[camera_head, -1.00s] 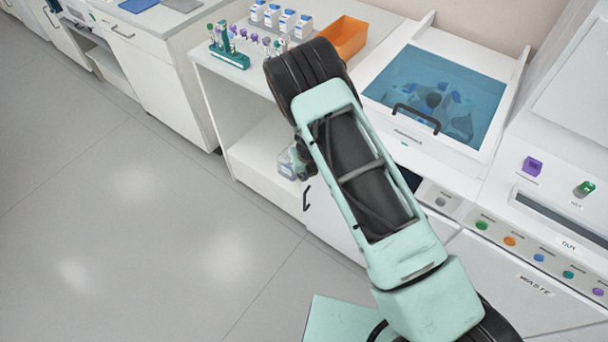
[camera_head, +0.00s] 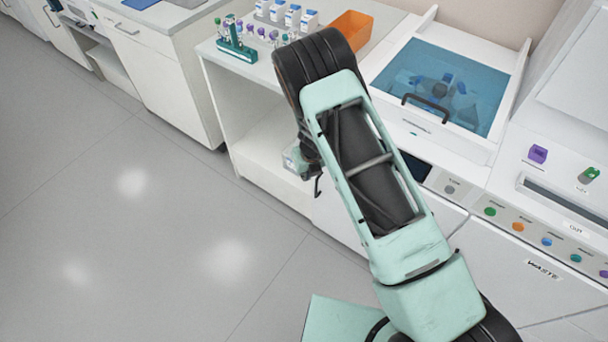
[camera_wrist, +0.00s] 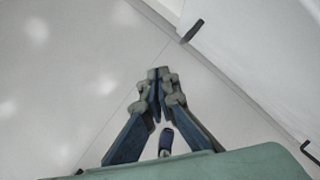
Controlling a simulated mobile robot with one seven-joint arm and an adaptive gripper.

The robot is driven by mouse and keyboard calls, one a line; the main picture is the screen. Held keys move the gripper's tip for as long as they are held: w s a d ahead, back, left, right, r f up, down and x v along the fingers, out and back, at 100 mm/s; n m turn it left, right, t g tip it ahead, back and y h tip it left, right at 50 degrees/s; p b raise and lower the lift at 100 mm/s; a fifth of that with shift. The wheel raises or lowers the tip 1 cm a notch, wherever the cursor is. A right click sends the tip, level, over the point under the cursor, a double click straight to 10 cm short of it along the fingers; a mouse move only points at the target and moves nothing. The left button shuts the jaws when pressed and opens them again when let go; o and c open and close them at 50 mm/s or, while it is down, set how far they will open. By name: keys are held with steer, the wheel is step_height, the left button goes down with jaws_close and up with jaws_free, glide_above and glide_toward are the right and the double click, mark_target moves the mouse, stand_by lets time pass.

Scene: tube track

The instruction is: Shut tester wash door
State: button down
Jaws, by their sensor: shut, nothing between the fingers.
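In the wrist view a white panel (camera_wrist: 240,50) with a black handle (camera_wrist: 193,31) lies to the upper right of my gripper (camera_wrist: 157,73). My gripper is shut and empty, its tips apart from that handle in the picture. In the head view my arm mostly hides it.
The waste door (camera_head: 500,272) is at the right. Above stands the tester with a blue clear lid (camera_head: 445,85). An open shelf unit (camera_head: 265,150) stands to the left, with a tube rack (camera_head: 236,50) and orange bin (camera_head: 350,32) on top. The grey floor (camera_head: 130,220) is clear.

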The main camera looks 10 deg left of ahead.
steer(key=a+v, duration=0.1)
steer(key=v, duration=0.9)
steer(key=shift+s+a, duration=0.2)
steer(key=shift+a, duration=0.35)
